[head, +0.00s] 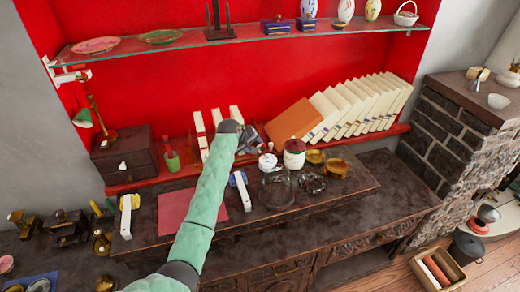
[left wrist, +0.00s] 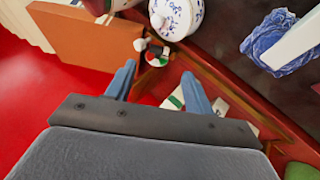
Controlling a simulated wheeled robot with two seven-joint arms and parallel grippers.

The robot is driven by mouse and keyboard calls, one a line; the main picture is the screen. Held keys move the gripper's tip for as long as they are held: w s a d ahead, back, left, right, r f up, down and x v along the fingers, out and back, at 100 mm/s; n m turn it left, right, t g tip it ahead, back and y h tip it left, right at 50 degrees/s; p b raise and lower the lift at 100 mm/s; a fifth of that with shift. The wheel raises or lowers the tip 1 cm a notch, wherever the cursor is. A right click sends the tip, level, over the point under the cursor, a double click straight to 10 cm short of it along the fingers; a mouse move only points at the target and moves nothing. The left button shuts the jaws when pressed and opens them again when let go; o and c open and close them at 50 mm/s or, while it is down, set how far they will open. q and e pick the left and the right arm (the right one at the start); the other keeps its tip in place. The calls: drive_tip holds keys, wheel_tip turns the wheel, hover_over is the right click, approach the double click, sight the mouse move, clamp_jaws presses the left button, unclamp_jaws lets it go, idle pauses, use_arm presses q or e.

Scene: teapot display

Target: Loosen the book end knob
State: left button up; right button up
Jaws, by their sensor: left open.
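My left gripper (head: 250,138) is at the shelf, between the upright white books (head: 201,130) and the leaning orange book (head: 292,121). In the left wrist view its two blue-grey fingers (left wrist: 158,70) are spread apart with nothing between them. Just beyond the fingertips is a small white, black and red piece (left wrist: 152,48), beside the orange book (left wrist: 95,40). It may be the book end knob, but I cannot tell for sure. My forearm hides part of the shelf in the head view. My right gripper is not in view.
A blue-and-white lidded jar (left wrist: 177,14) is close beyond the fingers. In the head view a red-lidded jar (head: 294,154), a glass dome (head: 277,188) and brass pieces stand to the right. A row of pale books (head: 360,105) leans behind. A red mat (head: 175,210) lies left.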

sight(262, 150)
use_arm(q)
drive_tip(key=p+x, duration=0.3)
drive_tip(key=x, duration=0.3)
drive_tip(key=shift+d, duration=0.15)
drive_tip(key=shift+x, duration=0.8)
drive_tip(key=shift+c, duration=0.4)
